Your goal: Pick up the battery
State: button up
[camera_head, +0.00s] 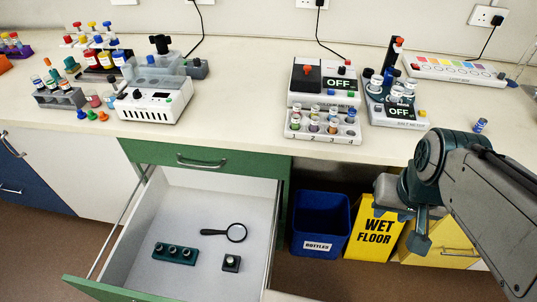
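I cannot pick out the battery for certain. A small dark square block with a pale round top (231,263) lies in the open drawer (185,186). A small blue cylindrical piece (480,125) stands or leans on the bench at the right; it is too small to identify. My gripper (419,243) hangs at the right, in front of the yellow cabinet and the wet floor sign, below the bench top and right of the drawer. Its fingers show mostly from one side, so their opening is unclear. I see nothing held.
The drawer also holds a magnifying glass (236,232) and a dark green holed block (175,253). A blue bin (320,222) and a yellow wet floor sign (376,230) stand under the bench. Devices and vial racks line the bench (235,110); its middle is clear.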

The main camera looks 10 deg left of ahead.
aim_at(230, 261)
jog(key=k, duration=0.95)
jog(key=u, duration=0.85)
jog(key=i, duration=0.75)
jog(key=u, duration=0.25)
jog(key=k, duration=0.5)
jog(key=u, duration=1.2)
jog(key=i, duration=0.6)
jog(key=z, duration=1)
